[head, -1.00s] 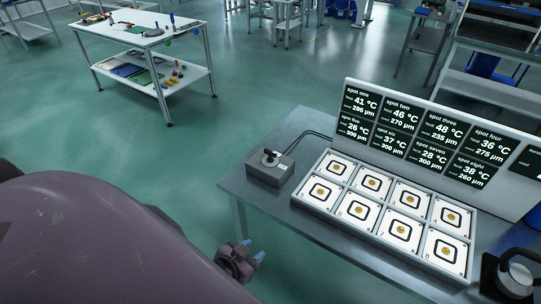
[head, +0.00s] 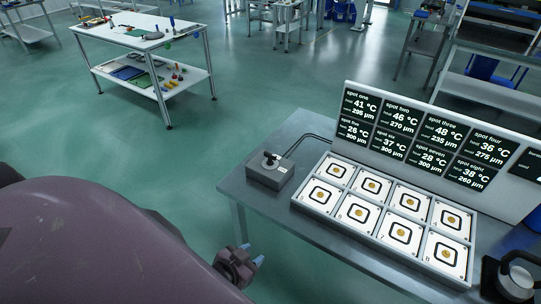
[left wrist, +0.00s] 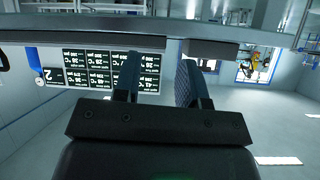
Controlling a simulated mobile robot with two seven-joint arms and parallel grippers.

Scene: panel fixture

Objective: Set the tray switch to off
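The switch is a grey box (head: 270,170) with a black lever on top. It stands at the left end of the steel table; I cannot read its setting. The tray (head: 338,228) holds several white plates with gold discs, right of the box. My left gripper (head: 252,255) is low in front of the table's near left edge, apart from the box. In the left wrist view, which is upside down, the left gripper (left wrist: 159,82) is open and empty. A grey block (left wrist: 210,48) beyond its fingers looks like the switch box. My right gripper is out of view.
A display panel (head: 436,120) with temperature readings stands behind the tray. A black holder with a ring (head: 513,278) is at the table's right. A cable (head: 310,136) runs behind the box. The floor left of the table is clear, up to a white workbench (head: 135,38).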

